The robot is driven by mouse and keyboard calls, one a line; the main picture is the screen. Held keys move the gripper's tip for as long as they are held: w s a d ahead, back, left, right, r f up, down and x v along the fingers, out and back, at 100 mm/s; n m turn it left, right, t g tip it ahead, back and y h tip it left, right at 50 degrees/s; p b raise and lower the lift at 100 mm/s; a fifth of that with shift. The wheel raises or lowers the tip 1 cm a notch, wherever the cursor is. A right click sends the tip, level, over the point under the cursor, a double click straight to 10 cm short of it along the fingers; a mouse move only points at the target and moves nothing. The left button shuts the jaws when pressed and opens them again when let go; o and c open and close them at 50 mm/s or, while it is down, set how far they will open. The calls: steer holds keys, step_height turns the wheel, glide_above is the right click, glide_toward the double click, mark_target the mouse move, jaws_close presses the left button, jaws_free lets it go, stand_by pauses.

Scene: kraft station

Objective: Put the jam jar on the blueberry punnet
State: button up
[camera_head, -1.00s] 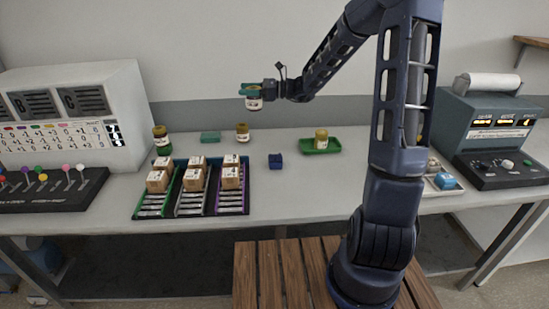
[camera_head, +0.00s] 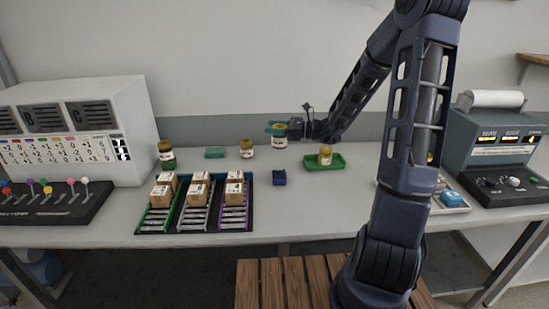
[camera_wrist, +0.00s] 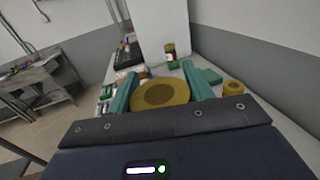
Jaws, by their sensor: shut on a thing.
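My gripper (camera_head: 278,129) has teal fingers and is shut on a jar (camera_head: 280,142) with a white label, which appears to be the jam jar. The jar is upright, and its round gold lid (camera_wrist: 160,95) sits between the two fingers in the wrist view. A small dark blue box (camera_head: 279,178), which I take for the blueberry punnet, stands on the table. In the head view the held jar shows just above this box with a gap between them. Whether it is squarely over the box in depth I cannot tell. The punnet is hidden in the wrist view.
A gold-lidded jar (camera_head: 247,149) and a teal block (camera_head: 215,152) stand left of the held jar. A green tray (camera_head: 338,163) with another jar lies right. A rack of cartons (camera_head: 250,205) is left of the punnet.

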steer(key=shift+f, duration=6.25)
steer(key=shift+f, duration=0.15)
steer(key=o, duration=1.2)
